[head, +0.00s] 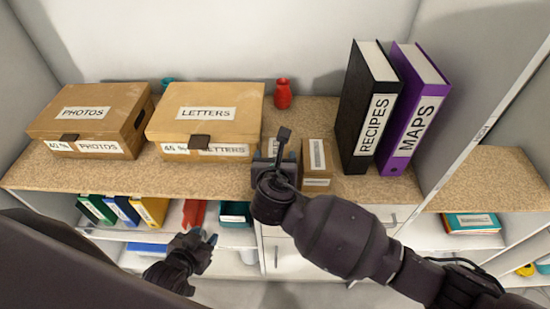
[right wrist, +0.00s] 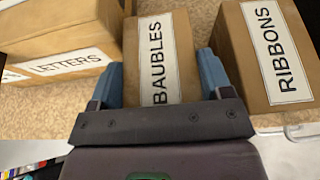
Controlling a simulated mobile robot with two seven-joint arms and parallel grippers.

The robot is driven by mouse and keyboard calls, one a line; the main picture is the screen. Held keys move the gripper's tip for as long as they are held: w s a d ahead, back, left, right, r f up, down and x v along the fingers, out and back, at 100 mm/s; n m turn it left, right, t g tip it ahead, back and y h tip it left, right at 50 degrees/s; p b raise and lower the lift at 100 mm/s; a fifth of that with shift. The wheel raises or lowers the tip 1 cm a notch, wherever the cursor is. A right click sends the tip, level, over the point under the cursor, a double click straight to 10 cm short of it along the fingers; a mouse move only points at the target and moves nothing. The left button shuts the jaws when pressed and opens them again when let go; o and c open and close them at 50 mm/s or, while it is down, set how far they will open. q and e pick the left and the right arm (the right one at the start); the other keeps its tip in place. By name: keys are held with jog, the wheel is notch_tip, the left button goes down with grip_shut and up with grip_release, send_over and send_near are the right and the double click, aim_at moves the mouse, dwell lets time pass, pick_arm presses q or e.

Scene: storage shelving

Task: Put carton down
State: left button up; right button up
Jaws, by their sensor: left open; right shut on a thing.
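The carton labelled BAUBLES (right wrist: 160,60) is a small brown box with a white label. My right gripper (head: 270,158) has one blue-grey finger on each side of it and is shut on it. In the head view the gripper hides most of this carton (head: 268,146), over the front of the cork-coloured shelf top (head: 225,182). I cannot tell whether its base touches the shelf. The RIBBONS carton (head: 318,155) stands just to its right and is close beside the right finger in the right wrist view (right wrist: 268,55). My left gripper (head: 204,239) is open and empty, low before the shelving.
The LETTERS box (head: 210,100) and PHOTOS box (head: 95,110) stand to the left. Black RECIPES (head: 368,110) and purple MAPS (head: 415,110) binders stand right. A red vase (head: 283,94) is at the back. Binders (head: 122,211) fill part of the lower shelf.

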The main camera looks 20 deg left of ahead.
jog(key=o, duration=1.1)
jog(key=shift+s+r, duration=0.1)
jog(key=shift+r, duration=0.05)
jog(key=v, duration=1.1)
jog(key=shift+s+d, duration=0.2)
jog(key=shift+s, duration=0.15)
